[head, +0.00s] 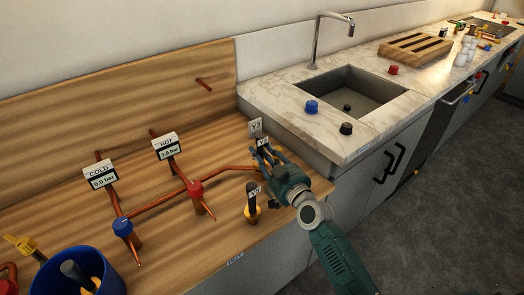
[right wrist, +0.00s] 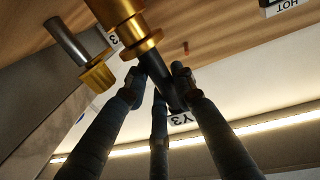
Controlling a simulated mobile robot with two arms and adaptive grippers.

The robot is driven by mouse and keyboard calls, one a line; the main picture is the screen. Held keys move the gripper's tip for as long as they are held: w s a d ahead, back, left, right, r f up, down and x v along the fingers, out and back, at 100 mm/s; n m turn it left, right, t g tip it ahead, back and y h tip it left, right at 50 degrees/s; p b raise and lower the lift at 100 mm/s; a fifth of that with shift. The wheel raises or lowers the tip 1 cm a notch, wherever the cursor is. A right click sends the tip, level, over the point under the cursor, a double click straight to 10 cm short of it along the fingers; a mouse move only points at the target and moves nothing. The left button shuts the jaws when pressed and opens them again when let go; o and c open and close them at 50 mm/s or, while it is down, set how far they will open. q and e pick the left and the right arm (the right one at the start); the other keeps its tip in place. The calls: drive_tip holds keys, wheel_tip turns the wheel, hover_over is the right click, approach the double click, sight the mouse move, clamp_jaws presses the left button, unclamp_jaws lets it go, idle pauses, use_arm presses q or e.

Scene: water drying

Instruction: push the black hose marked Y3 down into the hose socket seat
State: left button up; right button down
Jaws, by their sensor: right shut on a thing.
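The black hose marked Y3 (right wrist: 170,94) is between the fingers of my right gripper (right wrist: 159,82), which is shut on it. Its white Y3 tag (right wrist: 181,118) shows upside down in the right wrist view. The hose's end meets a brass socket seat (right wrist: 141,47); how deep it sits I cannot tell. In the head view my right gripper (head: 266,158) is at the wooden counter's right end and hides most of the hose; the Y3 tag (head: 256,127) shows just above it. My left gripper is not in view.
A hose tagged Y5 (head: 252,198) stands upright just left of my gripper. Copper pipes with a red valve (head: 195,190) and a blue valve (head: 123,228) lie further left. A blue bucket (head: 108,283) is front left. The marble counter with sink (head: 350,95) is right.

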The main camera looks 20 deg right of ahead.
drive_tip(key=shift+f+b, duration=0.75)
drive_tip(key=shift+f, duration=0.1)
drive_tip(key=c, duration=1.4)
unclamp_jaws()
drive_tip(key=shift+o, duration=0.2)
drive_tip(key=shift+s, duration=0.1)
drive_tip(key=shift+s+d+f, duration=0.1)
drive_tip(key=shift+s, duration=0.25)
drive_tip(key=s, duration=0.3)
drive_tip(key=s+d, duration=0.1)
drive_tip(key=s, duration=0.3)
drive_tip(key=s+d, duration=0.1)
drive_tip(key=s, duration=0.3)
